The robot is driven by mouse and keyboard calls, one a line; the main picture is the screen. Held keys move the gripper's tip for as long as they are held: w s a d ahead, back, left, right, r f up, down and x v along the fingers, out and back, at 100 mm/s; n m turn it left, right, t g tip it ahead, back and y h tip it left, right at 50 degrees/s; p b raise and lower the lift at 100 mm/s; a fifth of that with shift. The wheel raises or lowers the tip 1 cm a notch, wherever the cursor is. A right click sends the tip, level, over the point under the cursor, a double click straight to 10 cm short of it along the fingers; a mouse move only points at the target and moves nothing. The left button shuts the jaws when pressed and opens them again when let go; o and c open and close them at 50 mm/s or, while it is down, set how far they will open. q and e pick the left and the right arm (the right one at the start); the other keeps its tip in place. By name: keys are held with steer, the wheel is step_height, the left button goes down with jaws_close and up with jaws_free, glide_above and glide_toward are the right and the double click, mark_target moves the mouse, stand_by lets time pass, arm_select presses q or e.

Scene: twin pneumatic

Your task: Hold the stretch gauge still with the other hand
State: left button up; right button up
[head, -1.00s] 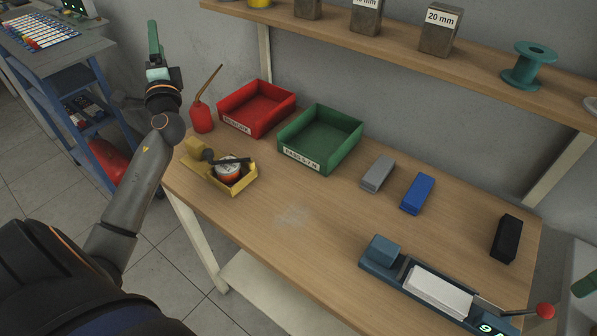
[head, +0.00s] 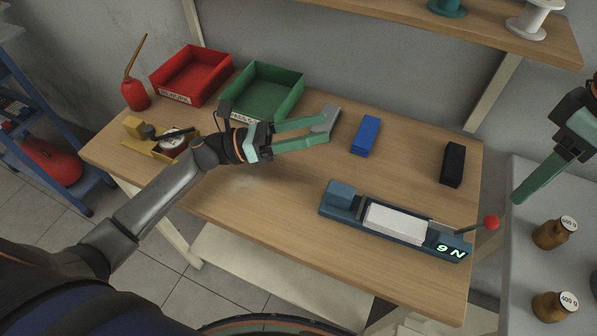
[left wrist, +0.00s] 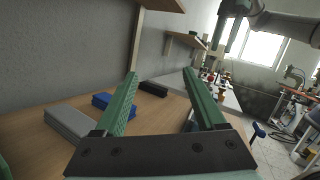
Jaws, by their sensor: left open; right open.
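The stretch gauge (head: 340,207) is a long dark-blue bench device near the table's front right. It has a white block (head: 393,221) in its middle, a lit display and a red-knobbed lever (head: 491,222) at its right end. My left gripper (head: 327,128) is open and empty above the table, behind the gauge and apart from it. My right gripper (head: 545,172) is at the right edge, open, partly out of frame and away from the gauge.
A grey block (head: 326,117), a blue block (head: 366,136) and a black block (head: 453,164) lie behind the gauge. Green (head: 293,82) and red (head: 212,72) bins stand at the back. Brown weights (head: 551,234) stand on the right bench.

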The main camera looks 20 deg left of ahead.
mark_target(361, 206)
arm_select(q)
steer(key=s+f+m+g, duration=0.1)
steer(key=s+d+m+g, duration=0.1)
steer(key=m+g, duration=0.1)
steer(key=s+f+m+g, duration=0.1)
steer(key=m+g, duration=0.1)
steer(key=shift+s+d+f+h, duration=0.2)
steer(key=shift+s+f+h, duration=0.1)
steer(key=f+m+g, duration=0.1)
steer(key=s+a+f+m+g+y, duration=0.1)
steer(key=s+f+m+g, duration=0.1)
steer(key=g, duration=0.1)
steer(key=shift+s+a+f+m+y, duration=0.15)
steer(key=shift+s+f+m+y, duration=0.15)
steer(key=shift+m, duration=0.1)
steer(key=shift+f, duration=0.1)
steer(key=d, duration=1.2)
steer(key=shift+s+d, duration=0.15)
steer(key=shift+s, duration=0.15)
steer(key=shift+c, duration=0.3)
jaws_close()
